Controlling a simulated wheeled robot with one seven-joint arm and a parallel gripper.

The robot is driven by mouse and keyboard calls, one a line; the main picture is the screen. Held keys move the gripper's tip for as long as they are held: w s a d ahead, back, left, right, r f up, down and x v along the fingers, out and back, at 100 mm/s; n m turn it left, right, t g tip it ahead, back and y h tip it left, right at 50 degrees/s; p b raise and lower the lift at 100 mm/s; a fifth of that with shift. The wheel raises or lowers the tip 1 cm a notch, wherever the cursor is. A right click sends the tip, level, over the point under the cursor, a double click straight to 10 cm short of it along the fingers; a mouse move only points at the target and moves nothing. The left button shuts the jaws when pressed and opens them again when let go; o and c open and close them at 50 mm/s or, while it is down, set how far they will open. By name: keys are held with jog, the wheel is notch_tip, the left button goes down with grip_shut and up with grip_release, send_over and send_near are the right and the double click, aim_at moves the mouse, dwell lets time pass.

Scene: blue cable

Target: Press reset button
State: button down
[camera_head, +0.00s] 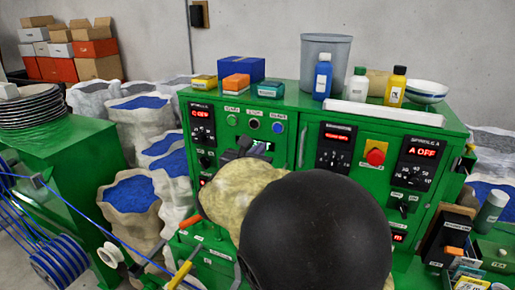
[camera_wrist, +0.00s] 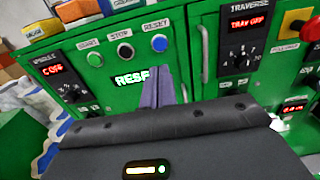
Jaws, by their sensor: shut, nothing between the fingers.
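The blue reset button (camera_head: 278,127) is on the left part of the green control cabinet (camera_head: 291,102). It sits to the right of a dark stop button (camera_head: 254,124) and a green start button (camera_head: 232,120). In the wrist view the blue button (camera_wrist: 159,43) is under a label that reads like RESET. My gripper (camera_wrist: 157,72) is shut and empty, its fingertips just below the blue button in that view. I cannot tell how far the tips are from the panel. In the head view my gripper (camera_head: 246,143) is partly hidden.
A lit green display (camera_wrist: 131,78) is left of my fingertips. A red emergency knob (camera_head: 376,156) and more dials are at the right. Bottles and boxes stand on the cabinet top. Sacks (camera_head: 131,193) of blue pellets and a blue cable reel (camera_head: 62,262) are at the left.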

aim_at(277, 129)
jog(key=p+x, duration=0.4)
jog(key=x, duration=0.6)
jog(key=shift+r, duration=0.2)
jog(key=shift+w+d+f, duration=0.15)
jog(key=shift+w+f, duration=0.05)
jog(key=shift+w, duration=0.15)
